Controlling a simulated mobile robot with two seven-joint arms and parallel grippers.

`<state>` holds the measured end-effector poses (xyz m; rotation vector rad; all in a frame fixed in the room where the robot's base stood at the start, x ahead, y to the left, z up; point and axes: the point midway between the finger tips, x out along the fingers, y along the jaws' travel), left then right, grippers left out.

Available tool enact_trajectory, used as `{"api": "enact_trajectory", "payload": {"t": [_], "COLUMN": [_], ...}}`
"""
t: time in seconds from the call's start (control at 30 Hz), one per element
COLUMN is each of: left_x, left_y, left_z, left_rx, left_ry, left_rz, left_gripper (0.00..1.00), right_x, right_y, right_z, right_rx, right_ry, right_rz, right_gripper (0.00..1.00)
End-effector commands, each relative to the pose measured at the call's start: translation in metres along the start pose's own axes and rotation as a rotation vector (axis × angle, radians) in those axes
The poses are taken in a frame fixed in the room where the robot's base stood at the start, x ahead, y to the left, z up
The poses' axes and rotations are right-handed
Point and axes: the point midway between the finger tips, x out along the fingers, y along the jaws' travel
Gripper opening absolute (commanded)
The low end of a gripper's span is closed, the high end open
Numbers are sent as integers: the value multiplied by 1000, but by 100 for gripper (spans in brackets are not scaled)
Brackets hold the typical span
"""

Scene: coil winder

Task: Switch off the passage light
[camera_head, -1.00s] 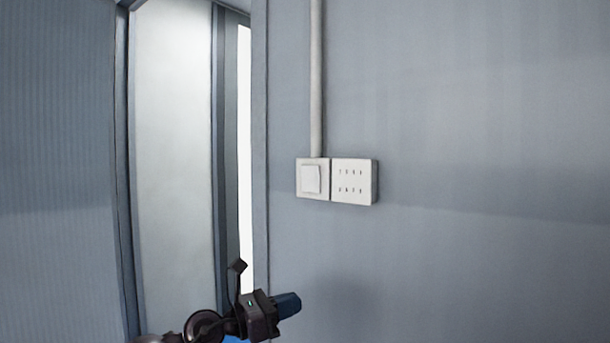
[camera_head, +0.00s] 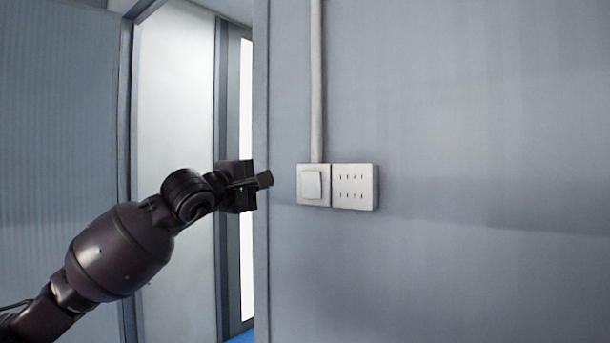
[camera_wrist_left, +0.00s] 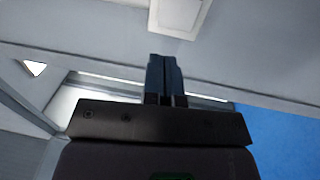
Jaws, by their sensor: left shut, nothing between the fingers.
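The light switch (camera_head: 312,184) is a white square plate with a single rocker on the grey wall, at the middle of the head view. In the left wrist view the switch (camera_wrist_left: 179,17) shows at the top edge, partly cut off, beyond the fingertips. My left gripper (camera_head: 266,179) is shut and empty, just left of the switch in the head view and apart from it in the picture. Its closed fingers (camera_wrist_left: 165,62) point toward the switch in the left wrist view. My right gripper is not in view.
A white socket plate (camera_head: 354,187) adjoins the switch on the right. A pale conduit (camera_head: 316,80) runs up the wall from the switch. A doorway with a light panel (camera_head: 175,120) lies left of the wall's edge. The wall to the right is bare.

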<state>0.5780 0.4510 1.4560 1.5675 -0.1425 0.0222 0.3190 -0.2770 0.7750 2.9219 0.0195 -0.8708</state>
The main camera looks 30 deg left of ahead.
Motion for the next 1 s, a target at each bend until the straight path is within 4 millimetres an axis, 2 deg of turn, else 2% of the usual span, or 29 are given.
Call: {"api": "enact_trajectory", "payload": {"t": [0.17, 0.37, 1.0], "left_x": [5, 25, 124], "left_y": [1, 3, 2], "left_z": [0, 0, 1], "left_rx": [-4, -5, -6], "left_ry": [-1, -2, -2], "left_rz": [1, 3, 0], "left_gripper": [0, 0, 0], "right_x": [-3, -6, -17], "right_y": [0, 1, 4], "right_z": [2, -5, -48], "right_rx": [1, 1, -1], "right_ry": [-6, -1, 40], "right_rz": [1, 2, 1], "right_gripper": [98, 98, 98]}}
